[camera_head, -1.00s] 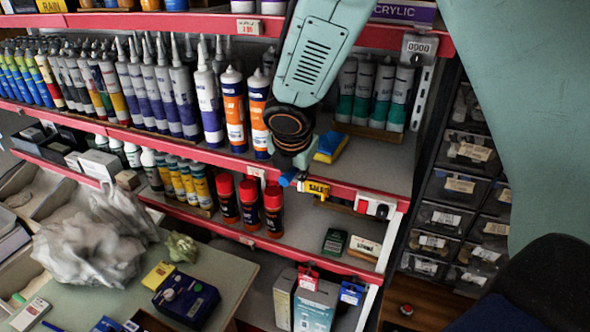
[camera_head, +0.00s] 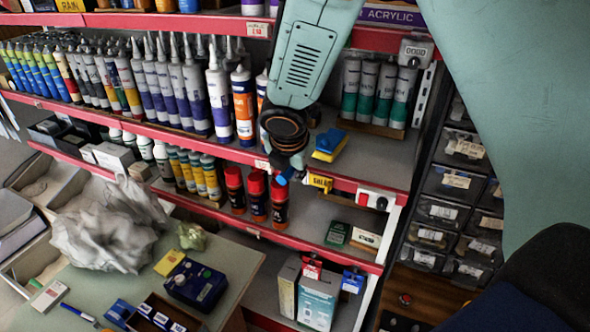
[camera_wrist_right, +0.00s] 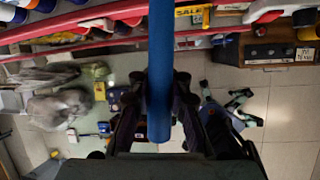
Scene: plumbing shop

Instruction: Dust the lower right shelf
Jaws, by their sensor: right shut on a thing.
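My right gripper (camera_head: 284,160) hangs in front of the red-edged middle shelf, left of the yellow sale tag (camera_head: 320,182). It is mostly hidden behind its own wrist in the head view. In the right wrist view, the gripper (camera_wrist_right: 160,95) is shut on a blue rod (camera_wrist_right: 159,105), which runs up past the picture's top edge. Its far end is hidden. A blue bit of it shows below the gripper in the head view (camera_head: 282,180). The lower right shelf (camera_head: 309,226) holds red-capped cans (camera_head: 257,196), a green box (camera_head: 337,233) and a white card (camera_head: 367,239). My left gripper is out of view.
A blue and yellow sponge (camera_head: 329,144) and green-white tubes (camera_head: 368,92) stand on the shelf above. White boxes (camera_head: 318,300) stand at the bottom. Drawer bins (camera_head: 447,182) are at right. A bench with a crumpled grey bag (camera_head: 98,235) is at lower left.

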